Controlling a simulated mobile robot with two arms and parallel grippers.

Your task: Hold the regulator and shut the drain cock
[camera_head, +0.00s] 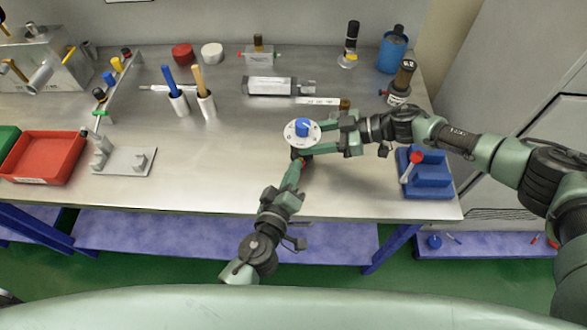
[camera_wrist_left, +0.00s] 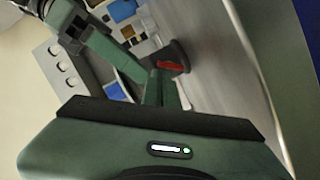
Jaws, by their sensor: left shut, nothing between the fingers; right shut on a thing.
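The regulator (camera_head: 301,132), a pale round dial with a blue knob on top, is near the front middle of the bench. My right gripper (camera_head: 326,138) comes from the right and is shut on its body. A small red part (camera_head: 302,161), which looks like the drain cock handle, shows under the regulator's front; it also shows in the left wrist view (camera_wrist_left: 172,65). My left gripper (camera_head: 294,172) is shut and empty, pointing up at the red part with its tips close to it. I cannot tell whether they touch. The regulator's underside is mostly hidden.
A blue fixture with a red-knobbed lever (camera_head: 427,180) stands at the front right. A grey bracket plate (camera_head: 124,161) and a red tray (camera_head: 43,157) lie to the left. Cylinders and cups line the back. The bench front between plate and regulator is clear.

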